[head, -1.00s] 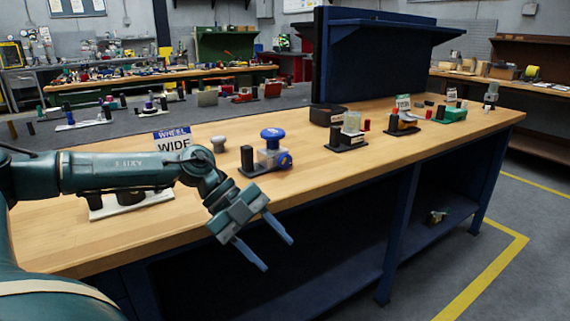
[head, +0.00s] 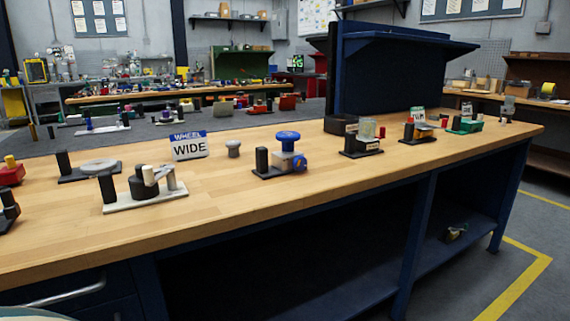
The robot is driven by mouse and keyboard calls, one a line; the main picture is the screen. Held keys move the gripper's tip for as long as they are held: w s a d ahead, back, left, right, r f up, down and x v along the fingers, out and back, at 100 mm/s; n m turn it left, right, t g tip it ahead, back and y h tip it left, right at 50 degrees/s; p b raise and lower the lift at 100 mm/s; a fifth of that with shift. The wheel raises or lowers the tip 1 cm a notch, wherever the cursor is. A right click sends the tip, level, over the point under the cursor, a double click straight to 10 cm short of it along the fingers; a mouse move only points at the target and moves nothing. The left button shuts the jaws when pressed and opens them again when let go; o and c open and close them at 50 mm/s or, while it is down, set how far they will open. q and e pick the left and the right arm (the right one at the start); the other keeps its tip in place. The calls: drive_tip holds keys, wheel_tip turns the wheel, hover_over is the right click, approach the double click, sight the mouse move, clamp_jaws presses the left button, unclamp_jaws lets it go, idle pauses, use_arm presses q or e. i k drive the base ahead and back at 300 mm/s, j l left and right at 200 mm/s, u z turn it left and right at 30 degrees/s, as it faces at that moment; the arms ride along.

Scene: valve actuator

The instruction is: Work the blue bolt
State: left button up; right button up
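A valve fixture (head: 287,158) stands on the wooden bench near the middle of the head view. It has a pale grey body on a dark base with a black post beside it. A blue round handwheel (head: 287,137) sits on top. A small blue part (head: 299,162) sticks out on the body's right side; it may be the blue bolt, but it is too small to tell its shape. Neither of my grippers is in view, and nothing touches the fixture.
The wooden bench (head: 235,192) is clear in front of the fixture. A "WHEEL WIDE" sign (head: 189,146) and a grey knob (head: 233,148) stand to its left. A white-based lever fixture (head: 145,190) is further left. A black-based fixture (head: 361,142) stands to the right.

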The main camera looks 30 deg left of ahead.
sight(299, 163)
drive_tip(key=i+l+u, duration=0.15)
drive_tip(key=u, duration=1.3)
drive_tip(key=i+l+u, duration=0.15)
drive_tip(key=l+u, duration=0.9)
drive_tip(key=l, duration=0.4)
drive_tip(key=l+u, duration=0.2)
drive_tip(key=l, duration=0.35)
drive_tip(key=k, duration=0.05)
